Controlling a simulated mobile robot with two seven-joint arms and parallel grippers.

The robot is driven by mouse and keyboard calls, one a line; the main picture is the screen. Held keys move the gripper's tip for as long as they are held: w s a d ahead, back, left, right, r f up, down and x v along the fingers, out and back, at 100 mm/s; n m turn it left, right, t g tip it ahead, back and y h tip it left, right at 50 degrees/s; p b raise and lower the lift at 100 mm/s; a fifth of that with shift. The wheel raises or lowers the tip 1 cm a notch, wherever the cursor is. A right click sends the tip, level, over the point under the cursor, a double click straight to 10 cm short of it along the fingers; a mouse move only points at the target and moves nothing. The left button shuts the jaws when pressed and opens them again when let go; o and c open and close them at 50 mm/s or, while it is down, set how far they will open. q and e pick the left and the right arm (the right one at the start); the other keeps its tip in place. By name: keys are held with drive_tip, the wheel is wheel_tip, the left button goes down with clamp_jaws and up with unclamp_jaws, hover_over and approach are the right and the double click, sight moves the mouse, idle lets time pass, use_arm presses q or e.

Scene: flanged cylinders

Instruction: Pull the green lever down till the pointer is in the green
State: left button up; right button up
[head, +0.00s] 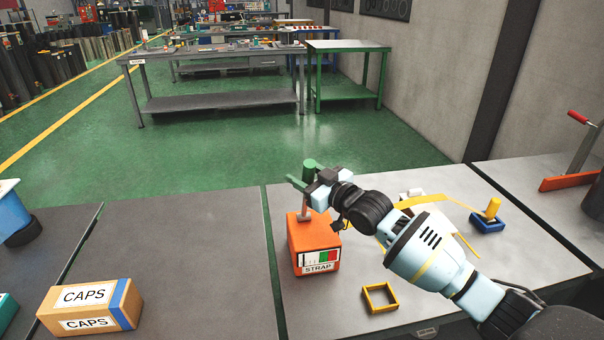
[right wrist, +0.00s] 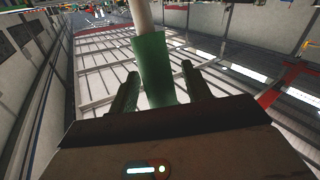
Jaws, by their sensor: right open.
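An orange box marked STRAP (head: 312,238) stands on the grey table. Its front has a gauge (head: 318,258) with white, red and green bands; a thin dark pointer seems to lie in the white part, too small to be sure. A metal rod rises from the box to the green lever handle (head: 309,168). My right gripper (head: 302,178) is at the handle, partly hiding it. In the right wrist view, the green handle (right wrist: 154,68) lies between the two open fingers of my right gripper (right wrist: 158,88), with a gap on each side. My left gripper is out of view.
A yellow square frame (head: 380,298) lies right of the orange box. A blue block with a yellow peg (head: 488,223) and a yellow strap (head: 440,201) lie further right. A CAPS carton (head: 90,308) stands on the left table.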

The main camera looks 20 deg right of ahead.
drive_tip(key=shift+w+a, duration=0.2)
drive_tip(key=shift+w, duration=0.25)
drive_tip(key=shift+s, duration=0.1)
clamp_jaws()
